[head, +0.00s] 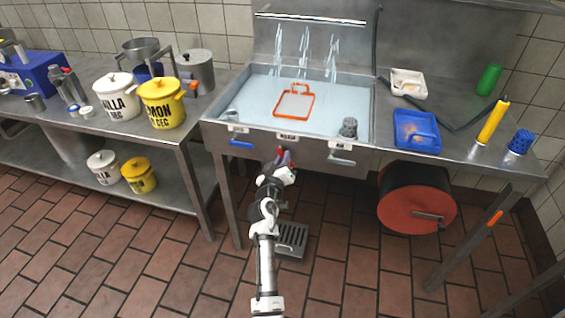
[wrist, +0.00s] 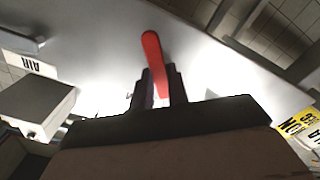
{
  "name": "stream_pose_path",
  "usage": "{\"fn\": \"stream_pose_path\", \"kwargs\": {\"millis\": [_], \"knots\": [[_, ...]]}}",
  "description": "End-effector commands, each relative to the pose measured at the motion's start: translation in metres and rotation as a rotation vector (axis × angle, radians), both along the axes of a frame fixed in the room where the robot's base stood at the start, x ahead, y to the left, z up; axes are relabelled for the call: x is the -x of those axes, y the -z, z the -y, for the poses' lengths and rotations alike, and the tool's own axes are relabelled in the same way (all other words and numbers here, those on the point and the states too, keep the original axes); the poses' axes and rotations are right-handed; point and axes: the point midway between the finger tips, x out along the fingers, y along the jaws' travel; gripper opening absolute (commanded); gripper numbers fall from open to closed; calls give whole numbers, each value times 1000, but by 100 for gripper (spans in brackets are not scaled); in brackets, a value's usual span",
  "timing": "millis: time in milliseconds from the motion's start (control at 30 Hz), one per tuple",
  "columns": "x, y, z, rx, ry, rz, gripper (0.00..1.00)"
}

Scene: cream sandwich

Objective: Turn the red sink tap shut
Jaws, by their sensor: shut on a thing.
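The red tap (wrist: 152,50) is a red lever on the sink's front; it shows in the wrist view between my two fingers, its free end beyond them. My gripper (wrist: 161,84) is shut on it. In the head view my gripper (head: 284,160) is at the middle of the sink's front panel, below the middle label, and mostly hides the red tap. The sink (head: 222,128) holds water, and three streams of water (head: 304,52) come down from the bar at its back.
An orange-framed board (head: 294,104) lies in the sink. A red-ended drum (head: 416,210) is below at the right. A grated floor drain (head: 291,238) lies below.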

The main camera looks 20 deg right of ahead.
Motion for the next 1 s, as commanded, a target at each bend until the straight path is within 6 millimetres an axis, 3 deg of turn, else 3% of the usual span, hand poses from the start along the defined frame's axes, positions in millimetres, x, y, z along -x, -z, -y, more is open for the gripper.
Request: {"fn": "stream_pose_path", "kwargs": {"millis": [600,1000], "knots": [[4,-13,6,480,1,-327,0],[5,-18,6,705,0,-477,0]]}}
